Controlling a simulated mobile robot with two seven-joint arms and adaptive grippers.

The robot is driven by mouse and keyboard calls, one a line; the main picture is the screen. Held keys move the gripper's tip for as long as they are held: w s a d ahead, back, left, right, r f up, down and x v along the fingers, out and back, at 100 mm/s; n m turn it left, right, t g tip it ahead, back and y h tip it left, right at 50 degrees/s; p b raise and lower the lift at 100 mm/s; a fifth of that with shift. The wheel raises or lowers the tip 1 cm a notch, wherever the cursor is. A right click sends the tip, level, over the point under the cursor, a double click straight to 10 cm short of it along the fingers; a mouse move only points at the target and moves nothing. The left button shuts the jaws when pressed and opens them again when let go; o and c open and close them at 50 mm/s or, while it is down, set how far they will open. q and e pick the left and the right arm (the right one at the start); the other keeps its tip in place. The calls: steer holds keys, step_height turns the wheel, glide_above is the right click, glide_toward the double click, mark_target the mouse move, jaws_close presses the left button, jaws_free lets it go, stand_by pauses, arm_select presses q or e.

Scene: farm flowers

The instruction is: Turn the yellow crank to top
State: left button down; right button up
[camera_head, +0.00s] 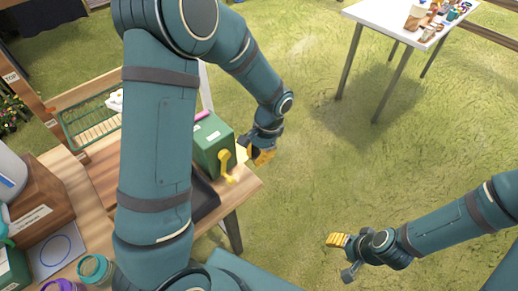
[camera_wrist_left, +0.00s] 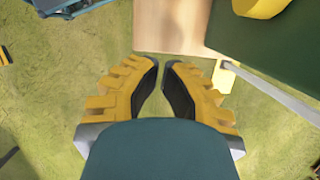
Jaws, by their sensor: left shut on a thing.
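The green box (camera_head: 213,142) stands on the wooden table's right corner. Its yellow crank (camera_head: 225,165) is on the side facing right, with its knob end hanging down. In the left wrist view, part of the green box (camera_wrist_left: 270,45) and a yellow piece of the crank (camera_wrist_left: 262,5) show at the upper right. My left gripper (camera_head: 262,154) is just right of the crank and looks apart from it. Its fingertips (camera_wrist_left: 162,65) are nearly together, and whatever they hold cannot be made out. My right gripper (camera_head: 342,255) is over the grass, away from the box.
The wooden table (camera_head: 248,187) carries a green wire basket (camera_head: 92,122), a dark tray (camera_head: 205,198) and several jars. A white table (camera_head: 385,30) with small items stands at the back right. Open grass lies between the tables.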

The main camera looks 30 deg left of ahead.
mark_target(251, 177)
arm_select(q)
steer(key=b+x, duration=0.1)
steer(key=x, duration=0.4)
steer(key=shift+f, duration=0.25)
steer(key=shift+s+a+r, duration=0.2)
steer(key=shift+s+a, duration=0.2)
steer(key=shift+s, duration=0.45)
steer(key=shift+s+a+r, duration=0.2)
steer(key=shift+s+a, duration=0.25)
steer(key=shift+s, duration=0.35)
steer(key=shift+s, duration=0.1)
steer(key=shift+s+a+g, duration=0.1)
steer(key=shift+g, duration=0.2)
steer(key=shift+s+a+f+g+y+p, duration=0.15)
steer(key=shift+s+g+y+p, duration=0.2)
steer(key=shift+g+p, duration=0.25)
